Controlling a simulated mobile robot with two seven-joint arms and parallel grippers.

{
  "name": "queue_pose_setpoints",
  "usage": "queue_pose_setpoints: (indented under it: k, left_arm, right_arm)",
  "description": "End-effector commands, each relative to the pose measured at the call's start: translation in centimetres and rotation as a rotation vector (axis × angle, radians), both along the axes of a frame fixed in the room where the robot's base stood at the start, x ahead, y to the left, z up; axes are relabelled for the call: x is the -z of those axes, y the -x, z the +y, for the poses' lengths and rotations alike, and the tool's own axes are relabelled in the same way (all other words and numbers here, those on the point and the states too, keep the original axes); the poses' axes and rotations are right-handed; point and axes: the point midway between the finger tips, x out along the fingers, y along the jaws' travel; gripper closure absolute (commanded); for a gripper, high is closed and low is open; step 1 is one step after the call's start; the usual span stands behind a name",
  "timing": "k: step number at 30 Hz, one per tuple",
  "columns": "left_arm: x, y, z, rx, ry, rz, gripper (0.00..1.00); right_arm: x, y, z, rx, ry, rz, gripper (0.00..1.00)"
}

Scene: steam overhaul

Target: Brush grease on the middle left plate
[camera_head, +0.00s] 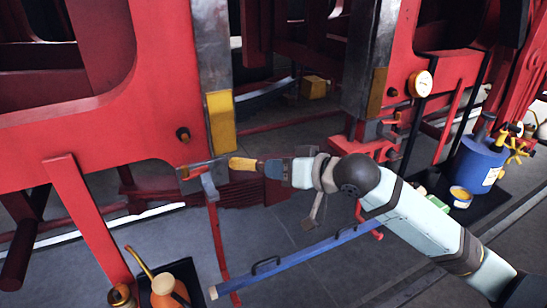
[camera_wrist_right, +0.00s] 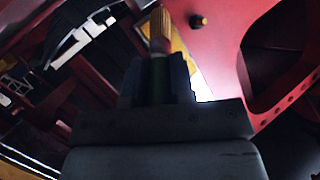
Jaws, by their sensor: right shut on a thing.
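My right gripper (camera_head: 284,171) is shut on a brush (camera_head: 243,164), which points left in the head view. In the right wrist view the brush (camera_wrist_right: 160,30) has tan bristles, and its green grip sits between the dark fingers (camera_wrist_right: 157,82). A yellow plate (camera_head: 221,122) is on the lower end of a grey upright on the red frame. The bristles are just below and right of this plate in the head view; contact cannot be told. A second yellow plate (camera_head: 376,92) is on the upright farther right. Which one is the middle left plate is not marked. My left gripper is not in view.
Red frame (camera_head: 60,130) fills the left. A long blue bar (camera_head: 290,262) with dark handles crosses below my right arm. An orange oil can (camera_head: 168,290) stands at bottom left. A blue canister (camera_head: 477,163) and an open tin (camera_head: 460,195) stand at right.

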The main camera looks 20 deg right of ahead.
Motion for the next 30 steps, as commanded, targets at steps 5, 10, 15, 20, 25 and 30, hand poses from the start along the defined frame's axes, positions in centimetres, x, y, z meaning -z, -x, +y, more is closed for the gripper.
queue_pose_setpoints:
  k: [5, 10, 15, 20, 25, 30]
  left_arm:
    - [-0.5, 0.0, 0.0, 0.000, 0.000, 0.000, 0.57]
    - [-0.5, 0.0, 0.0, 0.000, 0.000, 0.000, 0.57]
    - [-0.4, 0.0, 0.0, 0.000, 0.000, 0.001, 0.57]
    - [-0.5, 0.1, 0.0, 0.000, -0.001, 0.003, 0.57]
    - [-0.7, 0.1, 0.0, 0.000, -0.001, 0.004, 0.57]
    - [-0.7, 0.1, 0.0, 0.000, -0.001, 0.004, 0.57]
  right_arm:
    - [-0.1, 1.4, 0.0, 0.000, 0.001, -0.001, 1.00]
    - [0.0, 1.7, -0.1, 0.000, 0.000, -0.001, 1.00]
    - [0.0, 1.6, -0.1, 0.000, 0.000, -0.001, 1.00]
    - [0.0, 2.2, -0.1, 0.000, 0.000, 0.000, 1.00]
    - [0.0, 3.7, -0.1, 0.000, 0.001, -0.001, 1.00]
    - [0.0, 4.7, -0.2, 0.000, 0.000, -0.001, 1.00]
